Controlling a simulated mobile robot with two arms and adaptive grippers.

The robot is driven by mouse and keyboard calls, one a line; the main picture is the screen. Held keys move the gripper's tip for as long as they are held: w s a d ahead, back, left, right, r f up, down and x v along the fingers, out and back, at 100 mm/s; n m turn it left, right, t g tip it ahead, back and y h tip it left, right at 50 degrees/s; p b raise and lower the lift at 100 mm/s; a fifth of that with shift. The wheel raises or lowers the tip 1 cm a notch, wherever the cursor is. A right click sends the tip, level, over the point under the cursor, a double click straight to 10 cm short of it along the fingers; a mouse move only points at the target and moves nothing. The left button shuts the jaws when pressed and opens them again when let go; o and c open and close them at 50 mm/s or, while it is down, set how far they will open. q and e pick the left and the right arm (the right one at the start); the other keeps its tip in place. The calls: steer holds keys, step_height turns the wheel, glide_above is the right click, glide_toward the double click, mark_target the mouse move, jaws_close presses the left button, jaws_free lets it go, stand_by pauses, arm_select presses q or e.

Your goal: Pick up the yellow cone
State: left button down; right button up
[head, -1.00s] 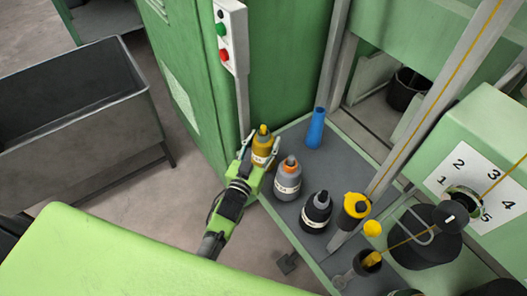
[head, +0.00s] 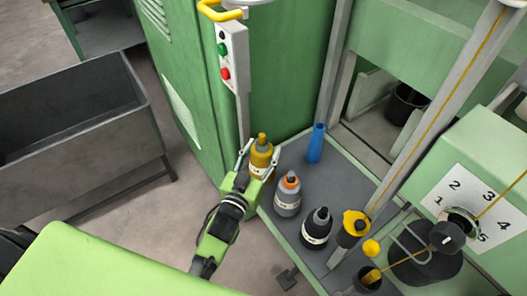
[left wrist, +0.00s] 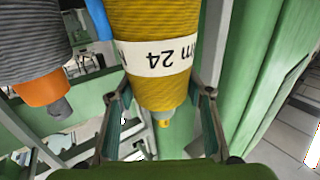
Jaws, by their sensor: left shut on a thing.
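The yellow cone (head: 262,148) is a yarn-wound cone with a white label band and a small yellow tip, at the far left corner of the grey shelf. My left gripper (head: 259,160) is shut on it, one finger on each side. In the left wrist view the cone (left wrist: 153,25) fills the upper middle, its band reading "24", with the gripper fingers (left wrist: 160,118) on both sides. Its far end is cut off there. Whether its base touches the shelf cannot be told. My right gripper is not in view.
On the grey shelf (head: 312,172) stand a grey cone with orange top (head: 287,200), a black cone (head: 316,234), a blue tube (head: 315,146) and a yellow-topped black cone (head: 354,228). A green cabinet (head: 190,70) with a button box (head: 232,55) rises behind.

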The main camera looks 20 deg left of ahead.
arm_select(q)
steer(key=s+r, duration=0.3)
steer(key=s, duration=0.2)
steer(key=s+d+r+b, duration=0.1)
steer(key=s+r, duration=0.2)
steer(key=s, duration=0.2)
steer(key=shift+s+d+r, duration=0.25)
steer(key=shift+s, duration=0.15)
